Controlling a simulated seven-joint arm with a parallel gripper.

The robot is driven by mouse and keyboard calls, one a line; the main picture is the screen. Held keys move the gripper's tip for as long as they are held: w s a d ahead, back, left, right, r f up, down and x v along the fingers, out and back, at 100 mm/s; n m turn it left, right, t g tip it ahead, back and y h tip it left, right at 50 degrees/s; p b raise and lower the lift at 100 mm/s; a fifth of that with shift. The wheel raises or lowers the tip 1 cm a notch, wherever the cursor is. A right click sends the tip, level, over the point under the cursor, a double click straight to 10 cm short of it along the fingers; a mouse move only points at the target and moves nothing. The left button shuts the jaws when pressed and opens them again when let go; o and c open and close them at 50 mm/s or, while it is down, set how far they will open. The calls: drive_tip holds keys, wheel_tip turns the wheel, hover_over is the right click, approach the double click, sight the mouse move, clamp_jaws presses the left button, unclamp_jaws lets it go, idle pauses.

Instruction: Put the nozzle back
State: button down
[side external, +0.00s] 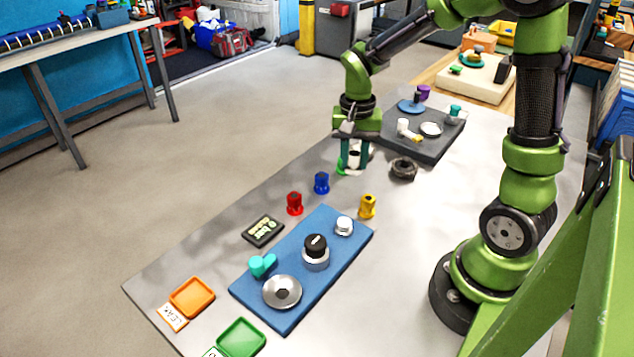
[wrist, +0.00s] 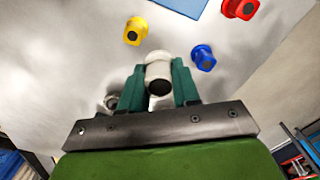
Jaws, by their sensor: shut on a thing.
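My gripper (side external: 354,160) is shut on a white cylindrical piece, which I take to be the nozzle (side external: 354,154). In the wrist view the nozzle (wrist: 158,74) sits between the two teal fingers (wrist: 159,84), with a dark round opening facing the camera. The gripper is low over the grey table, beyond the blue and red pieces. Whether the nozzle's far end touches the table cannot be told. A bit of bright green (side external: 341,169) shows beside the left finger, mostly hidden.
Red (side external: 294,204), blue (side external: 321,183) and yellow (side external: 367,206) flanged pieces stand nearby. A dark ring (side external: 403,168) lies just right of my gripper. A blue mat (side external: 338,262) and dark grey mat (side external: 433,148) hold parts. Orange (side external: 192,297) and green (side external: 241,337) trays lie in front.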

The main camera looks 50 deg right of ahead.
sight(386, 191)
drive_tip(key=s+d+f+m, duration=0.1)
drive_tip(key=d+m, duration=0.1)
drive_tip(key=d, duration=0.1)
drive_tip(key=s+d+f+m, duration=0.2)
drive_tip(key=d, duration=0.1)
drive_tip(key=s+d+f+m, duration=0.1)
drive_tip(key=d+f+m, duration=0.1)
drive_tip(key=d, duration=0.1)
drive_tip(key=shift+s+d, duration=0.15)
drive_tip(key=shift+s, duration=0.2)
drive_tip(key=shift+f, duration=2.4)
drive_tip(key=shift+f, duration=0.1)
drive_tip(key=c, duration=0.8)
unclamp_jaws()
